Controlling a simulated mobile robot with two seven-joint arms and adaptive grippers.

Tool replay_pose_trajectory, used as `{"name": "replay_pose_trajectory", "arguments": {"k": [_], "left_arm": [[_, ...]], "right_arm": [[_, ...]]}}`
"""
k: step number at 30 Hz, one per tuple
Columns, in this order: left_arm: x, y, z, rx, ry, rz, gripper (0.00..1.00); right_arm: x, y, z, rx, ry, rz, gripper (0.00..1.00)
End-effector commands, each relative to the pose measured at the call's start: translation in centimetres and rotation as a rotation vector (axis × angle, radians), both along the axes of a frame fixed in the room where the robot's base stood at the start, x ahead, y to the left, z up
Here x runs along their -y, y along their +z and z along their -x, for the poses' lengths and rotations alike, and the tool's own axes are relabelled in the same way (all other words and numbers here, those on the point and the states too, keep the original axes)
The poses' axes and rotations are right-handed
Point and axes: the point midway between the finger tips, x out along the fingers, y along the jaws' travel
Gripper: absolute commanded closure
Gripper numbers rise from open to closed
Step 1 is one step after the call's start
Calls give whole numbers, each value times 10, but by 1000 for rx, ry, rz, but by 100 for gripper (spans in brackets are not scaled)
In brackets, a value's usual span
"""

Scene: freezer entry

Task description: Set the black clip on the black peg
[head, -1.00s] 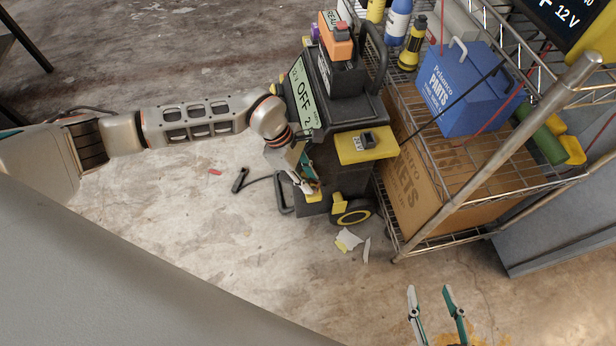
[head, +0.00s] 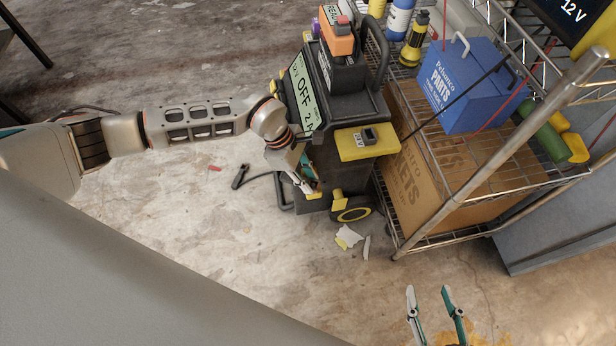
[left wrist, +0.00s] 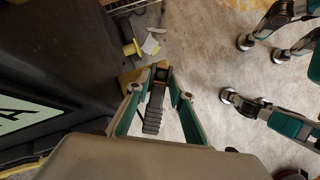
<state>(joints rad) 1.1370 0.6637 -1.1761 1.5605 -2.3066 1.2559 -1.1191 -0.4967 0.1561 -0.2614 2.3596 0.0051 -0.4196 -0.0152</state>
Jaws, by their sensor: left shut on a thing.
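My left gripper (head: 309,188) is low at the front of the dark charger cart (head: 350,110), partly hiding the yellow parts there. In the left wrist view its teal fingers (left wrist: 156,88) are shut on a dark, ridged piece that looks like the black clip (left wrist: 152,115). A yellow bracket of the cart lies just beyond the fingertips. I cannot make out the black peg for certain. A small dark clip-like thing (head: 240,177) with a cable lies on the floor left of the cart. My right gripper (head: 436,302) is open and empty at the bottom right.
A wire shelf (head: 480,170) with a blue parts box (head: 462,88) and a cardboard box (head: 410,170) stands right of the cart. Paper scraps (head: 348,237) and a small red piece (head: 215,169) lie on the floor. The floor left of the cart is mostly clear.

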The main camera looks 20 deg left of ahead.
Motion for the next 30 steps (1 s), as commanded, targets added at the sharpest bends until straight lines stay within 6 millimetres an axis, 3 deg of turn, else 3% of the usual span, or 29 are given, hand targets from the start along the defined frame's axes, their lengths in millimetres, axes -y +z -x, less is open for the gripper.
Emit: {"name": "replay_pose_trajectory", "arguments": {"k": [2,3,4,5,17,20,30], "left_arm": [[0,-2,0,0,0,0,100],[0,-1,0,1,0,1,68],[0,-1,0,1,0,1,60],[0,-1,0,1,0,1,58],[-2,3,0,1,0,0,58],[-7,13,0,2,0,-1,58],[-33,76,1,4,1,0,58]], "right_arm": [[0,-1,0,-2,0,1,60],[0,-1,0,-1,0,0,60],[0,0,0,-1,0,0,60],[0,0,0,-1,0,0,60],[-1,-3,6,-13,-1,-4,60],[-1,-3,5,-12,-1,-3,60],[0,-2,4,-10,0,-2,60]]}}
